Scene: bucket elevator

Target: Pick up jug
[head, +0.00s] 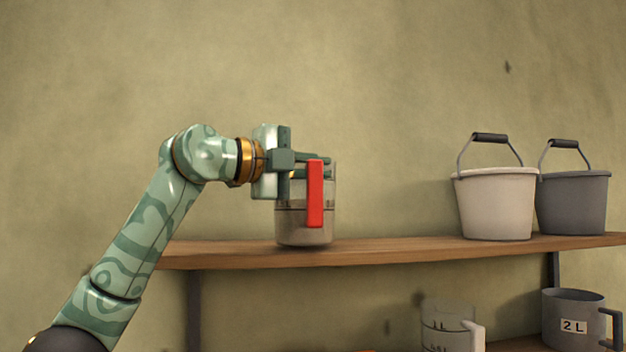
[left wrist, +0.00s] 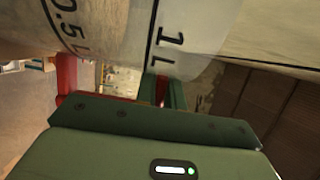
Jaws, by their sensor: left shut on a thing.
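A clear jug (head: 291,225) with a red handle stands upright at the left part of the upper wooden shelf (head: 390,250). Its base is at the shelf board, and I cannot tell whether it touches. The red handle (head: 315,195) faces me. The exact contact is partly hidden behind the handle. In the left wrist view the jug's wall (left wrist: 110,35) with black "0.5 L" and "1 L" marks fills the top. My right gripper is not in view.
A white bucket (head: 497,205) and a dark grey bucket (head: 573,205) stand at the right on the upper shelf. Below are a clear jug with a white handle (head: 447,328) and a grey "2 L" jug (head: 572,318). The shelf between jug and white bucket is clear.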

